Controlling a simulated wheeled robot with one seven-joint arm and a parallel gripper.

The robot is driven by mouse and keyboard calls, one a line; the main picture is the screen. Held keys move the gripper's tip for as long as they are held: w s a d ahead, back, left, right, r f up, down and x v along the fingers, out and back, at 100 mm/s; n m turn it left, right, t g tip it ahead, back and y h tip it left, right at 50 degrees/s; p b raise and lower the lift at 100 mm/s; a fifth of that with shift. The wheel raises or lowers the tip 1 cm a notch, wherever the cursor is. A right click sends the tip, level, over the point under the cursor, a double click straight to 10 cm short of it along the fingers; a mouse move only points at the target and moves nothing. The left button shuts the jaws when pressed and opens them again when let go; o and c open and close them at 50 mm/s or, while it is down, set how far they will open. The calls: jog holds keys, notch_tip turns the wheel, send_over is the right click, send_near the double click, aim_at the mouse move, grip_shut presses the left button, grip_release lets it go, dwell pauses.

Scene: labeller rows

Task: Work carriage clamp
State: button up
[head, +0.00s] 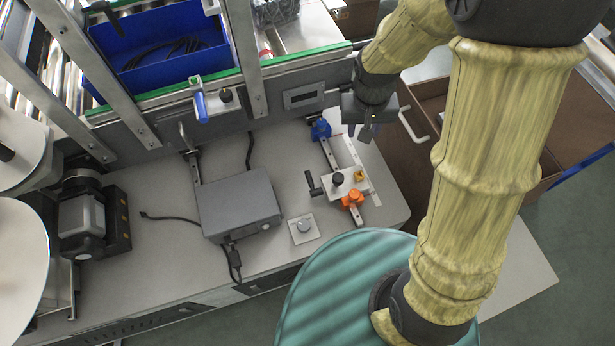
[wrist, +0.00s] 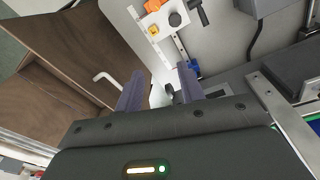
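A pale carriage plate (head: 352,187) sits across a metal rail (head: 328,154) on the grey bench. It carries a black knob (head: 337,179), a yellow square piece (head: 359,176) and a black lever handle (head: 313,184) on its left side. An orange block (head: 351,199) is at the rail's near end and a blue block (head: 320,130) at its far end. My gripper (head: 360,133) is above the bench, right of the blue block and apart from the carriage. In the wrist view its two fingers (wrist: 161,72) are spread with nothing held. The carriage plate (wrist: 152,23) shows beyond them.
A grey box (head: 238,204) with cables and a small dial plate (head: 304,227) stand left of the rail. An upright panel with a blue-handled lever (head: 201,106) runs behind. A brown open cabinet with a pale handle (head: 412,127) is to the right. Bench is clear around the dial.

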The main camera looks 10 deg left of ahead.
aim_at(308, 175)
jog(key=s+a+f+n+h+b, duration=0.1)
jog(key=a+f+n+b, duration=0.1)
jog(key=a+f, duration=1)
jog(key=a+b, duration=0.1)
jog(key=a, duration=0.2)
jog(key=shift+a+n+h, duration=0.3)
jog(key=shift+a+n, duration=0.05)
jog(key=shift+n, duration=0.05)
jog(key=shift+w+f, duration=0.1)
jog(key=x, duration=1.7)
jog(key=shift+s+f+p, duration=0.2)
jog(key=shift+s+p, duration=0.1)
grip_shut()
